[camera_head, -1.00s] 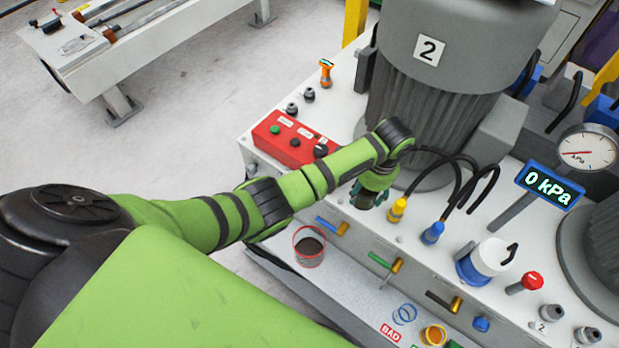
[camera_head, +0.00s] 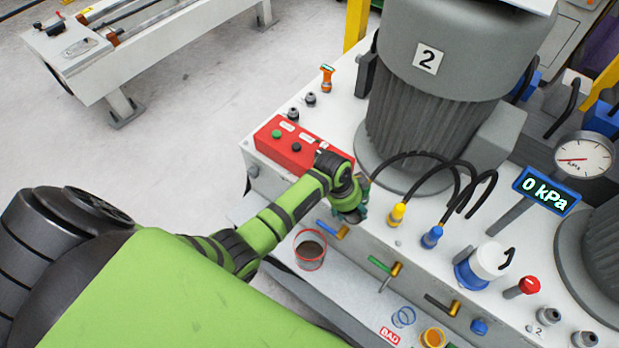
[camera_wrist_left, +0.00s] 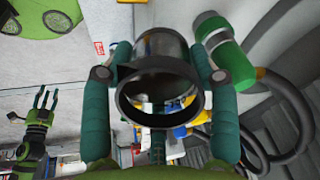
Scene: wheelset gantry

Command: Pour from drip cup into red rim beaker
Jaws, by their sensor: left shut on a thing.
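The red rim beaker (camera_head: 310,254) stands on the low grey ledge at the front of the white machine, with dark contents inside. My left gripper (camera_head: 352,212) is to the right of and above the beaker, apart from it in the picture. In the left wrist view the left gripper is shut on the drip cup (camera_wrist_left: 158,52), a dark metallic cup with a round black rim. Its inside looks dark, and I cannot tell what it holds. In the head view the cup is mostly hidden by the gripper. My right gripper (camera_wrist_left: 43,105) shows small in the wrist view, its fingers apart.
A red button box (camera_head: 290,146), a large grey motor (camera_head: 430,100) and black hoses (camera_head: 455,165) lie behind. A blue ring (camera_head: 403,316) and an orange cup (camera_head: 434,337) are further right.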

